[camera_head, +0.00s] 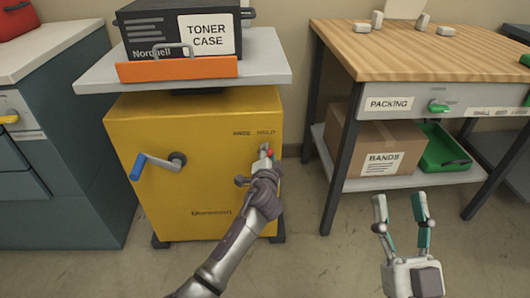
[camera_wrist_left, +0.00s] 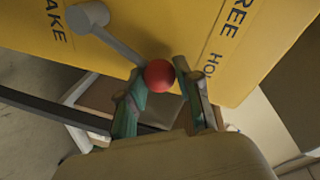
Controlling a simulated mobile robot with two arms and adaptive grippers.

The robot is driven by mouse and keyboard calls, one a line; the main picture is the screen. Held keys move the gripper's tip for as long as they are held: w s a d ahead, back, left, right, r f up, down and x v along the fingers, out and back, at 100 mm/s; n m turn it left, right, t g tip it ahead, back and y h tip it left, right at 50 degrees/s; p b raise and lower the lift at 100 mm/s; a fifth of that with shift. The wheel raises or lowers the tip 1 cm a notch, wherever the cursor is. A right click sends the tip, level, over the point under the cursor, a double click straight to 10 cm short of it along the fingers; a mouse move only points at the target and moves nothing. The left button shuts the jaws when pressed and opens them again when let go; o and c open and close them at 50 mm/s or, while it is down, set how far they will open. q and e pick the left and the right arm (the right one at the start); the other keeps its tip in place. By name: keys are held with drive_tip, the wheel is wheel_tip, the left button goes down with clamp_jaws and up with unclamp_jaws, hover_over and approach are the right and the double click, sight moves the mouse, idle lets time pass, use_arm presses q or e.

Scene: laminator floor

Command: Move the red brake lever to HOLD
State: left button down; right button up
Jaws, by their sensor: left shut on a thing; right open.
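The red brake lever has a round red knob (camera_wrist_left: 160,75) on a grey shaft (camera_wrist_left: 118,44) that comes from a pivot on the yellow cabinet (camera_head: 215,115). The knob (camera_head: 271,153) also shows in the head view, at the cabinet's right side, below the HOLD label (camera_head: 266,132). My left gripper (camera_head: 265,159) is shut on the knob, one finger on each side in the left wrist view. The gripper and wrist hide much of the lever in the head view, so its exact angle is hard to tell. My right gripper (camera_head: 403,208) is open and empty, in front of the wooden bench.
A crank with a blue handle (camera_head: 137,166) sticks out from the cabinet's left half. A toner case (camera_head: 180,32) stands on the shelf above, behind an orange bar. The wooden bench (camera_head: 440,50) stands right, with a cardboard box (camera_head: 365,150) and a green tray (camera_head: 443,150) below.

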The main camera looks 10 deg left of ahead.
use_arm(q)
drive_tip(key=shift+f, duration=0.1)
idle(0.3)
drive_tip(key=c, duration=0.8)
unclamp_jaws()
drive_tip(key=shift+d, duration=0.1)
drive_tip(key=v, duration=1.2)
